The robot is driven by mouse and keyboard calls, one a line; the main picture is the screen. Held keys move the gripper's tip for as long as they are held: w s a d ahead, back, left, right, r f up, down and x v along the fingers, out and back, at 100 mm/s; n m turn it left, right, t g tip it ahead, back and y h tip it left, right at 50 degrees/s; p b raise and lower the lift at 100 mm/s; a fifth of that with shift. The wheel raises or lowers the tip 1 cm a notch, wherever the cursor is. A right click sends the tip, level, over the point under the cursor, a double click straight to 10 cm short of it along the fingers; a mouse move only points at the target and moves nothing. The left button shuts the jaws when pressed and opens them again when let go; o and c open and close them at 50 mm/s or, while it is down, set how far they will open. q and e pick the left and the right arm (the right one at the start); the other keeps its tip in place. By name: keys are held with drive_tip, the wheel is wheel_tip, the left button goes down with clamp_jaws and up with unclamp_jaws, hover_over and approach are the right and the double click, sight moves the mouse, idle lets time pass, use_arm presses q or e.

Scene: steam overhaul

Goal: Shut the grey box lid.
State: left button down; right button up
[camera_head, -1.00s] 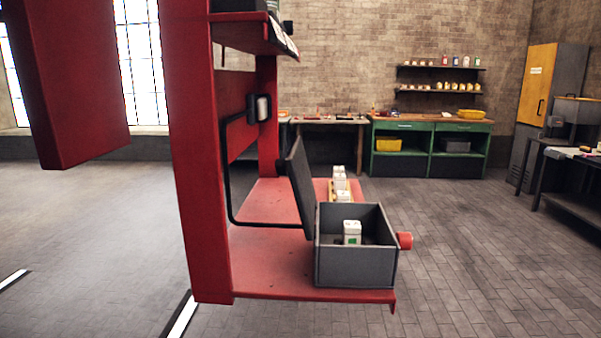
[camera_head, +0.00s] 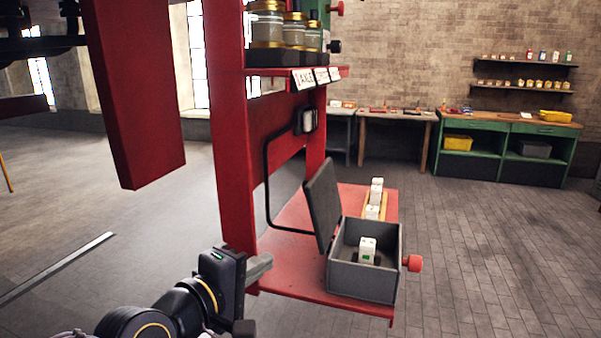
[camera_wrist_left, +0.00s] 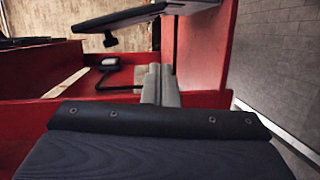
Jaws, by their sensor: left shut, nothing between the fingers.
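The grey box (camera_head: 362,282) stands at the front right of a red shelf. Its dark lid (camera_head: 323,205) is open, standing up and leaning back on the box's left side. My left gripper (camera_head: 260,266) is at the shelf's front left edge, left of and apart from the box and lid. Its fingers are shut and empty, and they also show in the left wrist view (camera_wrist_left: 160,84). A dark flat panel (camera_wrist_left: 140,16) lies beyond them there; I cannot tell if it is the lid. My right gripper is not in view.
A red upright post (camera_head: 228,130) rises behind my left gripper. An upper red shelf (camera_head: 270,72) holds jars above the lid. A black tube (camera_head: 267,190) loops beside the lid. White blocks (camera_head: 374,197) stand behind the box. A red knob (camera_head: 413,263) sticks out at right.

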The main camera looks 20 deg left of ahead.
sight(318, 202)
use_arm(q)
wheel_tip(318, 202, up, 8)
drive_tip(key=w+d+n+t+p, duration=0.1)
drive_tip(key=w+n+t, duration=0.1)
drive_tip(key=w+n, duration=0.1)
drive_tip(key=p+x, duration=0.2)
drive_tip(key=x, duration=0.7)
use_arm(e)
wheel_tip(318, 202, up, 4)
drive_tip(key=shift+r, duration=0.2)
use_arm(q)
drive_tip(key=shift+w+r, duration=0.1)
drive_tip(key=shift+r, duration=0.1)
